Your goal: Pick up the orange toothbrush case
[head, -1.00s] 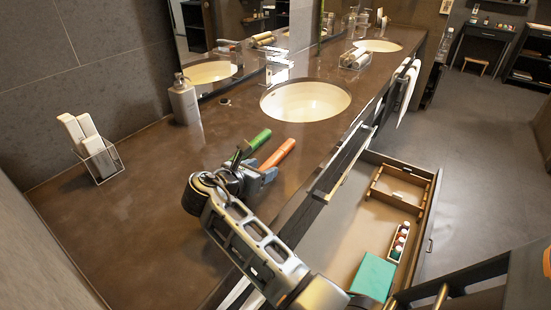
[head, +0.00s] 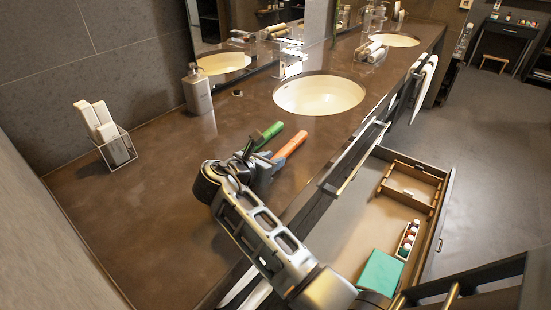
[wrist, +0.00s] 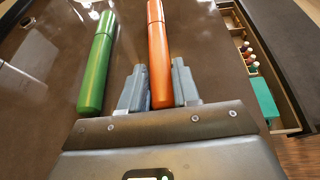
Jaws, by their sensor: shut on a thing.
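The orange toothbrush case (head: 291,144) is a long orange tube at the counter's front part, by the near sink. It also shows in the wrist view (wrist: 158,45), running lengthwise between the fingers. My gripper (wrist: 156,85) is shut on its near end, one finger on each side; the gripper also shows in the head view (head: 266,166). A similar green tube (head: 271,133) lies to the left of the orange case, outside the fingers, and shows in the wrist view (wrist: 97,65). I cannot tell whether the orange case touches the counter.
The dark counter (head: 150,210) is clear to the left. A soap dispenser (head: 197,88), a wire holder with white items (head: 115,146) and the near sink (head: 319,95) are around. An open drawer (head: 345,225) at the front holds a teal box (head: 381,272) and small bottles (head: 407,240).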

